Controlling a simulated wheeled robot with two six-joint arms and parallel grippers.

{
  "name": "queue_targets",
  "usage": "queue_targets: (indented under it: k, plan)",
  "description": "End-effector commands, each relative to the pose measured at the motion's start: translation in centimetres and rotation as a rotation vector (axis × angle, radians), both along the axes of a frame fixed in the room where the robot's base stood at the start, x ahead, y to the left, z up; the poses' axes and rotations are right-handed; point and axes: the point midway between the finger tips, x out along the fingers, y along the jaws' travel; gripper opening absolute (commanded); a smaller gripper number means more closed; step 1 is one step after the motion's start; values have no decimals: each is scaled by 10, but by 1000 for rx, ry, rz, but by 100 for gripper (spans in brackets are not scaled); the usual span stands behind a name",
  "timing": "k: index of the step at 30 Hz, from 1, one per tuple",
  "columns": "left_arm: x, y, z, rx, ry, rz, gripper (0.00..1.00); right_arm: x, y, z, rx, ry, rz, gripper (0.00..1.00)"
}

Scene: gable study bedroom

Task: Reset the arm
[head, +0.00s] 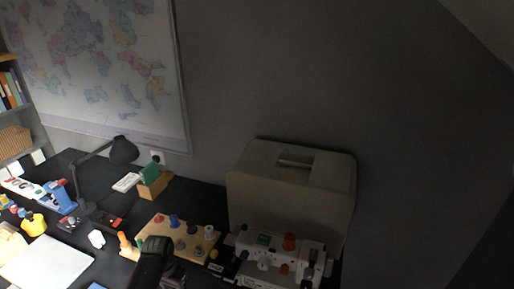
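A dark arm part (151,262), which looks like mine, rises from the bottom edge left of centre, in front of a wooden board (152,232). Its fingertips cannot be made out, so I cannot tell whether a gripper there is open or shut, or whether it holds anything. I see no second gripper clearly. A white machine (252,243) with a red knob (289,241) stands on the desk to the right, in front of a large beige case (255,190) with a handle.
The black desk (195,190) runs along the wall. The board carries several coloured knobs or spools. A black lamp (123,150), a wooden box with a green card (157,186), a yellow figure (35,226) and a pale flat slab (48,268) crowd the left. Open air lies to the right.

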Motion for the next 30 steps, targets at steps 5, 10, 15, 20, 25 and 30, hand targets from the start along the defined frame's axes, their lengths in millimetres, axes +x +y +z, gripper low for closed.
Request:
queue_targets:
  k: [5, 10, 15, 20, 25, 30]
  plan:
    - [-24, 6, -7, 5, -23, 26, 43, 8, -5, 1, -7, -10, 4, 36]
    - [-57, 13, -12, 11, -54, 62, 43, 7, -7, 1, -8, -10, 5, 36]
    - [-111, 24, -11, 23, -105, 118, 43, 3, -6, 1, -8, -4, 3, 36]
    - [-168, 33, 3, 38, -160, 181, 43, 3, -4, 1, -4, -5, 2, 36]
    - [-225, 40, 29, 55, -217, 244, 43, 2, 2, 0, 2, -4, 1, 36]
    - [-263, 44, 53, 69, -258, 286, 43, 2, 4, 0, 5, -3, -1, 36]
